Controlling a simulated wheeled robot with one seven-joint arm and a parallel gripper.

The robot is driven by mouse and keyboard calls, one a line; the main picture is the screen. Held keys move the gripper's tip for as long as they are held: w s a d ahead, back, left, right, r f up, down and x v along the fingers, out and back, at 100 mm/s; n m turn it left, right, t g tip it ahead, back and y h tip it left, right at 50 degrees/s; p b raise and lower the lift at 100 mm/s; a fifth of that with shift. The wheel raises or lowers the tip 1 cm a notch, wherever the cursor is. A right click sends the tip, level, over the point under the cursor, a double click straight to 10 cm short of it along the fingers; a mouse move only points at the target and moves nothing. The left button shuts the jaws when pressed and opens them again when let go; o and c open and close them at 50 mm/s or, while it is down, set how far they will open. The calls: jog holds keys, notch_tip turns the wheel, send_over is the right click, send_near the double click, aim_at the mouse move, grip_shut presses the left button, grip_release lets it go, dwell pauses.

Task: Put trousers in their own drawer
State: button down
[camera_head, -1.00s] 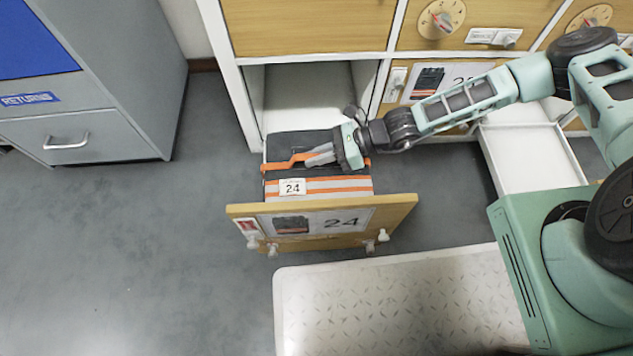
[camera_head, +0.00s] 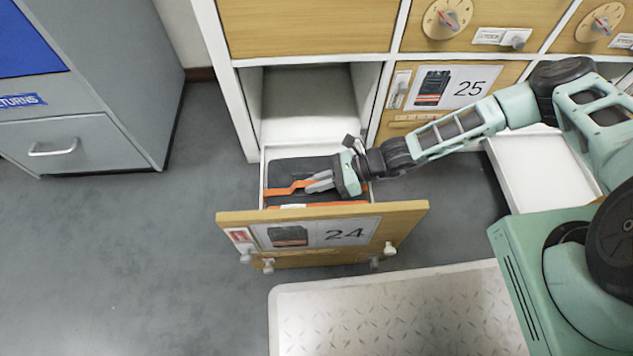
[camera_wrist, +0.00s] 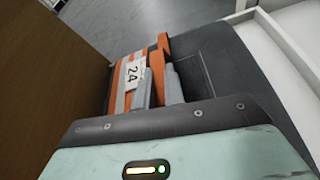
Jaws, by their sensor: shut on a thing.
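The trousers (camera_head: 300,167) are a dark grey folded bundle with an orange strap. They lie inside the pulled-out drawer marked 24 (camera_head: 322,232), behind its wooden front. In the wrist view the trousers (camera_wrist: 208,62) show orange and grey stripes and a white tag reading 24 (camera_wrist: 133,70). My gripper (camera_head: 312,185) reaches in from the right and is shut on the orange strap of the trousers. In the wrist view its fingers (camera_wrist: 158,85) are at the strap. Whether the bundle rests on the drawer floor is hidden.
Drawer 25 (camera_head: 447,87) is closed to the upper right. An empty white open drawer (camera_head: 545,170) is at the right, beyond my arm. A grey returns cabinet (camera_head: 80,120) stands at the left. A pale treaded platform (camera_head: 400,310) lies in front; the floor at left is clear.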

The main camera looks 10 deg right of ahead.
jog(key=c, duration=1.9)
grip_release()
jog(key=shift+f, duration=0.15)
jog(key=o, duration=0.4)
